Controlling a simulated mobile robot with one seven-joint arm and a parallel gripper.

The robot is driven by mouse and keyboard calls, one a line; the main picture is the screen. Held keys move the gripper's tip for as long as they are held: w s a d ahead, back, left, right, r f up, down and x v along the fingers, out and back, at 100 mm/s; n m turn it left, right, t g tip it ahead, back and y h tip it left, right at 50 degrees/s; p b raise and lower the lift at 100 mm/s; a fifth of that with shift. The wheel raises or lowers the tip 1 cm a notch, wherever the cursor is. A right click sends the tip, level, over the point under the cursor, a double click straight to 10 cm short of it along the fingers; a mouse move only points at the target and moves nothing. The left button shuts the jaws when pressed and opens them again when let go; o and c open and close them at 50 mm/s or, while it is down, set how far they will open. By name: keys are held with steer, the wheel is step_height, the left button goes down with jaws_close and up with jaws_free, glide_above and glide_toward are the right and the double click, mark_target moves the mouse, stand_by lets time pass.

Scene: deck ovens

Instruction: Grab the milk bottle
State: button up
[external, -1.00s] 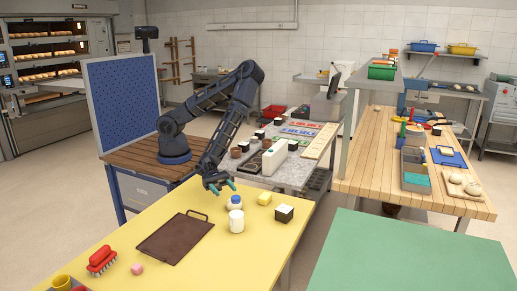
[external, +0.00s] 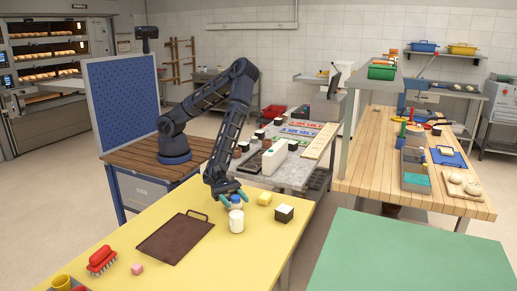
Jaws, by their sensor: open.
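The milk bottle, with a blue cap (external: 236,199), stands upright on the yellow table (external: 120,225), near its back edge. A white cylindrical body (external: 237,222) shows directly below and in front of the cap; I cannot tell whether it is all one bottle or a separate white container. My gripper (external: 230,198) points down at the bottle's top, just left of and behind it. Its teal fingers are open, close to the cap. Whether they touch the bottle cannot be told, and the far finger is partly hidden.
A yellow block (external: 265,198) and a black-and-white cube (external: 284,214) stand right of the bottle. A dark brown tray (external: 174,240) lies to its left. The table's front right is clear.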

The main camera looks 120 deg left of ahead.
steer(key=shift+w+d, duration=0.15)
steer(key=shift+w, duration=0.1)
steer(key=shift+c, duration=0.4)
jaws_close()
steer(key=shift+r, duration=0.15)
